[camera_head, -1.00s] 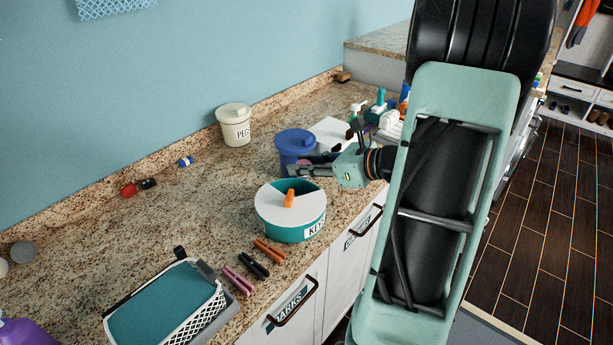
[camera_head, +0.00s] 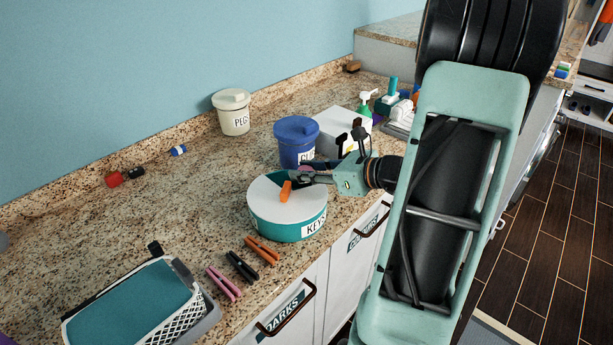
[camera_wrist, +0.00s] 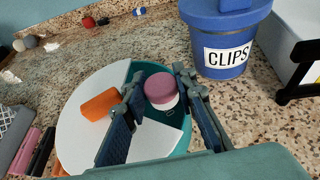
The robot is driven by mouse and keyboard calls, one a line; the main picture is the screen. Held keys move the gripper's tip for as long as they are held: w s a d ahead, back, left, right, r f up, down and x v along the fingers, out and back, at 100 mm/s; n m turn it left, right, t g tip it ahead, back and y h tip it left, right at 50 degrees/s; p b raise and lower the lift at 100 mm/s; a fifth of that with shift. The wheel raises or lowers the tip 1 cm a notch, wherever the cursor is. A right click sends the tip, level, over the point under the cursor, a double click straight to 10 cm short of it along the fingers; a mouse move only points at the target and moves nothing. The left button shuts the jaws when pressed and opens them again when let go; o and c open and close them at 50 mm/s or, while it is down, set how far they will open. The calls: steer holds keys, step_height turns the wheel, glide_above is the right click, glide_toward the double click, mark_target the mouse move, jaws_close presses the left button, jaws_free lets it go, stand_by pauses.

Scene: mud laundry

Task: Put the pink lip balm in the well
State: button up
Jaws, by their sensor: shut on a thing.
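The pink lip balm (camera_wrist: 161,90), a short round piece with a pink top and white lower part, is between the fingers of my gripper (camera_wrist: 160,82) in the wrist view. My gripper (camera_head: 298,178) is shut on it, over the back of the round KEYS tub (camera_head: 287,228). The tub has teal walls, a white lid (camera_head: 280,205) with an orange knob (camera_head: 286,191), and a teal open section, the well (camera_wrist: 121,74), in the lid. The balm appears over this opening; its height above it is unclear. My fingers partly hide the opening.
A blue CLIPS tub (camera_head: 297,143) stands close behind the KEYS tub, with a white box (camera_head: 340,126) beside it. Orange, black and pink pegs (camera_head: 223,284) and a teal-topped basket (camera_head: 130,308) lie in front. The counter's left middle is mostly clear.

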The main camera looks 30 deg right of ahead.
steer(key=shift+f, duration=0.1)
steer(key=shift+f, duration=0.1)
steer(key=shift+s+f+b, duration=0.1)
steer(key=shift+f+b, duration=0.35)
steer(key=shift+f, duration=0.15)
steer(key=o, duration=0.9)
steer(key=shift+s+a, duration=0.1)
steer(key=shift+f, duration=0.15)
steer(key=shift+r+p, duration=0.35)
steer(key=shift+p, duration=0.05)
steer(key=v, duration=0.8)
steer(key=r+v, duration=0.1)
steer(key=v, duration=0.3)
steer(key=shift+w, duration=0.2)
